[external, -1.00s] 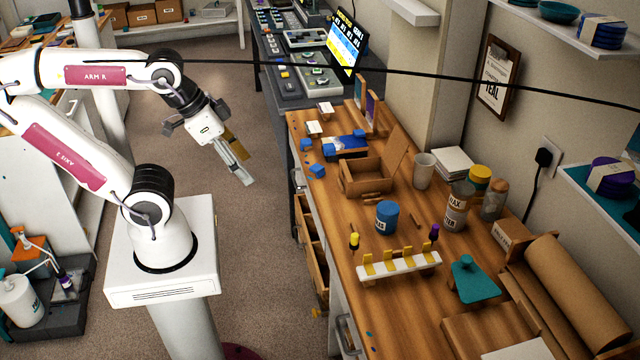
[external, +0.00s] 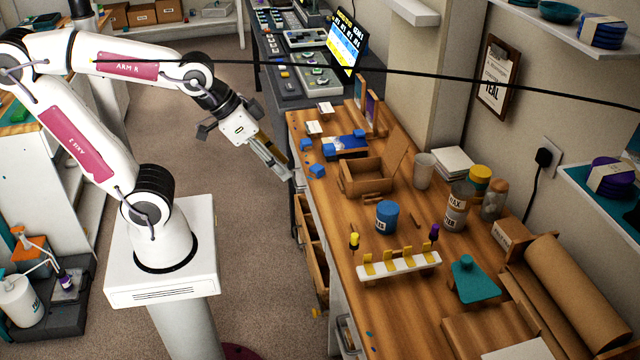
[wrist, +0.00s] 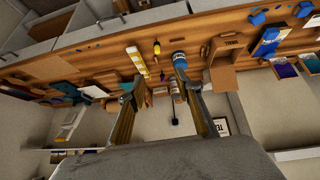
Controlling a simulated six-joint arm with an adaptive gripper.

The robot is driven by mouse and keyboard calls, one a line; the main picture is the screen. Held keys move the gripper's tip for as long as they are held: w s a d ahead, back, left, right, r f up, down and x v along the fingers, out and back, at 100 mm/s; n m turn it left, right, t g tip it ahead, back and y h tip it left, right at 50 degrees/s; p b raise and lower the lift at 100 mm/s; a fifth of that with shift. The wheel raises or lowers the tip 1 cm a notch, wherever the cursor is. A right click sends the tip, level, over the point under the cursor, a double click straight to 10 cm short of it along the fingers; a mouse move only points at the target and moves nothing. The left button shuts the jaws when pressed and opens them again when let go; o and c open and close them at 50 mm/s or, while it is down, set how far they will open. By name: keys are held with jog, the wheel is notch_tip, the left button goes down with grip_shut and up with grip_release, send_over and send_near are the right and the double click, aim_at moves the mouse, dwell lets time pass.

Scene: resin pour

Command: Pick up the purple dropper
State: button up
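I cannot clearly make out the purple dropper in the wrist view, though the rack (wrist: 134,60) shows there. My gripper (external: 285,172) is at the bench's left edge, well apart from the rack. In the wrist view its two fingers (wrist: 157,82) are spread with nothing between them.
A blue tin (external: 386,217) stands behind the rack, with an open cardboard box (external: 365,178) farther back. A teal dustpan-like piece (external: 474,280) lies to the rack's right. Cans (external: 456,207) and a cup (external: 423,171) stand near the wall. Open drawers (external: 313,250) jut from the bench front.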

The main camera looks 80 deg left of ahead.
jog(key=w+d+f+t, duration=0.2)
jog(key=w+d+f, duration=0.1)
jog(key=w, duration=0.8)
jog(key=w+d+f+t, duration=0.15)
jog(key=w+f, duration=0.25)
jog(key=w, duration=0.8)
jog(key=w+d+f+n+t, duration=0.1)
jog(key=w+d+f, duration=0.1)
jog(key=w+f, duration=0.4)
jog(key=t+y, duration=0.2)
send_near(435, 226)
jog(key=shift+w+d+f+n, duration=0.1)
jog(key=shift+w+n, duration=0.2)
jog(key=shift+w, duration=0.8)
jog(key=shift+w+f, duration=0.1)
jog(key=shift+f, duration=0.4)
jog(key=shift+x, duration=1.3)
jog(key=shift+x, duration=2.6)
